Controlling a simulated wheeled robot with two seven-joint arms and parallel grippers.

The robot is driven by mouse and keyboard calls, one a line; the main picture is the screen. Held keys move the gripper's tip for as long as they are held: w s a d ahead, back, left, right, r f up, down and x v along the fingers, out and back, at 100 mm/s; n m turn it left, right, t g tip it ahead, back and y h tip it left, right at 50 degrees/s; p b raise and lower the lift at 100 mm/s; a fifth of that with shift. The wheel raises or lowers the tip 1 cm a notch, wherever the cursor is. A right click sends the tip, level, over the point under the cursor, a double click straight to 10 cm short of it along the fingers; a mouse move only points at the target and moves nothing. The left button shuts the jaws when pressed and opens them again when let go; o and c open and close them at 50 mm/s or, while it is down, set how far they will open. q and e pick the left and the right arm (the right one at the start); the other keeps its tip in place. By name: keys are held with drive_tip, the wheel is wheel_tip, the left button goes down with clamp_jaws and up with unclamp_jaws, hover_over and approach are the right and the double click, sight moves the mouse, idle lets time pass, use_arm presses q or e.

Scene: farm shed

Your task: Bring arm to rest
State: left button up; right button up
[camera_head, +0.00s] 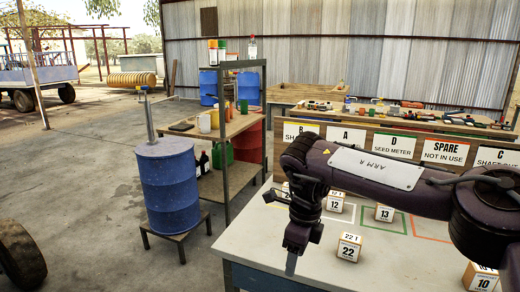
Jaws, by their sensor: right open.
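My right arm (380,166) reaches in from the right over the table and is bent at its elbow. Its gripper (291,262) hangs pointing down near the table's front left part, open, with no object visible in it. Its fingers are dark and small in the view. My left gripper and arm do not show.
The table (265,245) holds small numbered boxes, including 22 (349,248), 12 (335,201), 13 (384,213) and 10 (481,278). Labelled boards (445,151) stand along its back. A blue barrel (168,188) on a stand and a shelf (226,135) are left. Open floor lies further left.

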drive_tip(key=s+a+f+m+y, duration=0.3)
drive_tip(key=a+f+m+y, duration=0.55)
drive_tip(key=a+f, duration=0.9)
wheel_tip(320, 180, down, 14)
drive_tip(key=s+m+t+y+p, duration=0.1)
drive_tip(key=m+t, duration=0.3)
drive_tip(key=m, duration=1)
drive_tip(key=s+d+f+m+t+h, duration=0.1)
drive_tip(key=s+d+f+m+h, duration=0.2)
drive_tip(key=s+d+f+m, duration=0.65)
drive_tip(key=s+d+f+m+t+h, duration=0.1)
drive_tip(key=s+d+f+m+h, duration=0.35)
drive_tip(key=f, duration=0.75)
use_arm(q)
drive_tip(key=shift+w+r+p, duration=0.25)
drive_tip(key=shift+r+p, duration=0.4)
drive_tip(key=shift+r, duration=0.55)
use_arm(e)
drive_tip(key=s+d+f+m+g+h, duration=0.1)
drive_tip(key=s+d+f+m, duration=0.2)
drive_tip(key=s+d, duration=0.3)
drive_tip(key=s+d+f+m+g+h, duration=0.1)
drive_tip(key=s+d, duration=0.5)
drive_tip(key=s, duration=0.9)
drive_tip(key=s+d+f+m+g+h, duration=0.1)
drive_tip(key=s+d+f+m, duration=0.4)
drive_tip(key=s, duration=0.5)
drive_tip(key=shift+s+d+f+m+g, duration=0.2)
drive_tip(key=shift+d+m+g, duration=0.4)
drive_tip(key=shift+g, duration=0.3)
